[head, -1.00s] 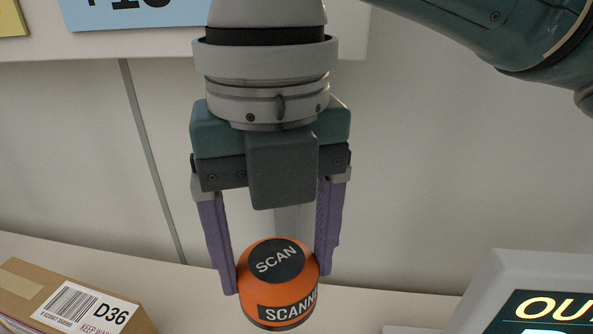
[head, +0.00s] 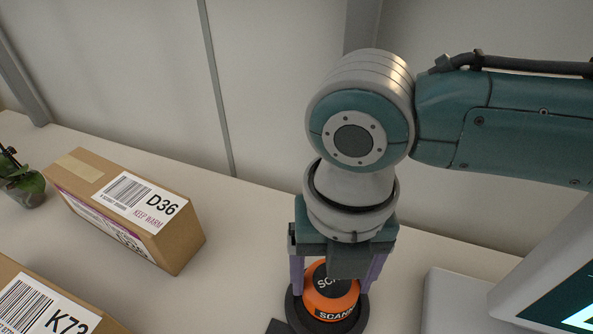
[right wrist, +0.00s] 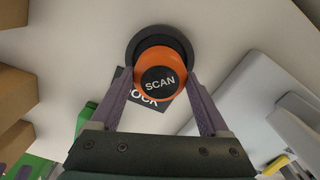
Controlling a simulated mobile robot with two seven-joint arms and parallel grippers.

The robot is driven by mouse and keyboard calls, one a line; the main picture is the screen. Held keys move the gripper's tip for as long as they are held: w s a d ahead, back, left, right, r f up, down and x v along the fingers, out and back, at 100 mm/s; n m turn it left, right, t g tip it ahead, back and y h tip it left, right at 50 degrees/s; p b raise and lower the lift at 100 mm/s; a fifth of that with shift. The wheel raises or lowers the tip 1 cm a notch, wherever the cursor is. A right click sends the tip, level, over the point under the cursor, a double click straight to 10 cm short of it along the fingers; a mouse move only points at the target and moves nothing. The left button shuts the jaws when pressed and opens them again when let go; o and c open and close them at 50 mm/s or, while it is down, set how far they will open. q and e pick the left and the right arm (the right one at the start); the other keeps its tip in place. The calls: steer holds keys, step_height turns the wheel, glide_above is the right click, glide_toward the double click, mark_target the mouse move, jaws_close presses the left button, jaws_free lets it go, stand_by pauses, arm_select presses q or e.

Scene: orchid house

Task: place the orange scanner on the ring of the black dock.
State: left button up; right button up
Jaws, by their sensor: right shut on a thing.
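The orange scanner (head: 324,300), a round body with a black SCAN top, is upright between the two purple fingers of my right gripper (head: 333,288), which is shut on it. The black dock (head: 293,308) shows as a round dark rim around the scanner's base in the head view. In the right wrist view the dock (right wrist: 160,33) shows as a dark disc beyond the scanner (right wrist: 148,58), and its label plate is partly hidden. The scanner covers the ring's middle; I cannot tell whether it touches the dock.
A cardboard box marked D36 (head: 180,243) stands left of the dock, with a second box (head: 60,310) in front. A potted plant (head: 22,183) is at far left. A pale device with a screen (head: 540,270) stands at right. The white bench (head: 245,215) behind is clear.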

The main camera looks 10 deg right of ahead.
steer(key=shift+f, duration=1)
